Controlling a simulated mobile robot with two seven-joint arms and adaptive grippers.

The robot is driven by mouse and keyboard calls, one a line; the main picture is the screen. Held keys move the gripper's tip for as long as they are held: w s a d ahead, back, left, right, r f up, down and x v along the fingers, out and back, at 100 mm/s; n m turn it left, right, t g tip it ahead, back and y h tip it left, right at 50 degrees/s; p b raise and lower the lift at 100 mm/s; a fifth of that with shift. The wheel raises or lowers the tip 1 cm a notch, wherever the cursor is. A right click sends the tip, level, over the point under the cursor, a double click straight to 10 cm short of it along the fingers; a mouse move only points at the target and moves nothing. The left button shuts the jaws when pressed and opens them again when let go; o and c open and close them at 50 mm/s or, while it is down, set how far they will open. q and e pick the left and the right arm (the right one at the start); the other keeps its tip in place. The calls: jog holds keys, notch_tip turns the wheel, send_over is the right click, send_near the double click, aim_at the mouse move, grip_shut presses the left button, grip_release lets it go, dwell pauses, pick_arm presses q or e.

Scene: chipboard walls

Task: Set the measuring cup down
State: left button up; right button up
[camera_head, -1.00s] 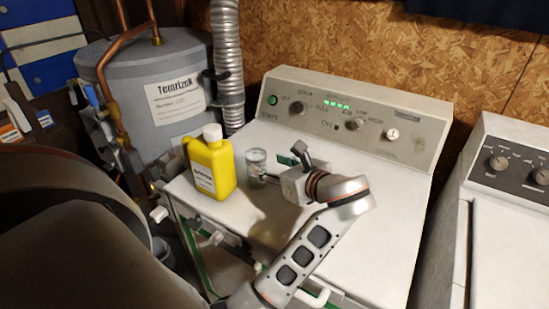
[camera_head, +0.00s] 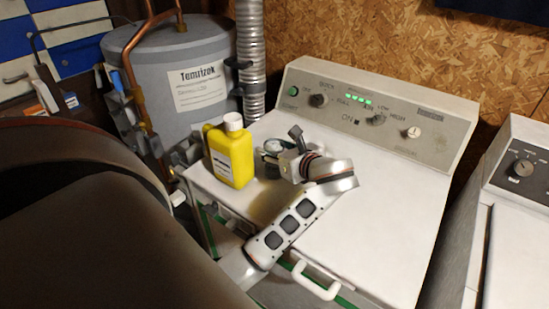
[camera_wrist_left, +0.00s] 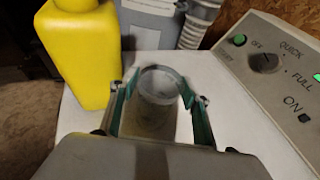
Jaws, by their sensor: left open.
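The measuring cup (camera_head: 273,147) is a small clear cup with a grey rim. It appears upright on the white machine top, just right of the yellow bottle. My left gripper (camera_head: 283,153) reaches it from the right and hides part of it in the head view. In the left wrist view the cup (camera_wrist_left: 160,84) sits between the two green-edged fingers of my left gripper (camera_wrist_left: 159,97), which are open around it. Small gaps seem to show beside the cup; its lower part is blurred. My right gripper is not in view.
The yellow bottle (camera_head: 231,154) with a white cap stands close left of the cup. The control panel (camera_head: 372,113) rises behind. The machine top (camera_head: 385,205) is clear to the right. A grey tank (camera_head: 180,75) and a ribbed metal duct (camera_head: 250,60) stand behind left.

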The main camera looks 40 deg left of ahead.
pick_arm(q)
jog(key=c, duration=0.9)
jog(key=shift+r, duration=0.2)
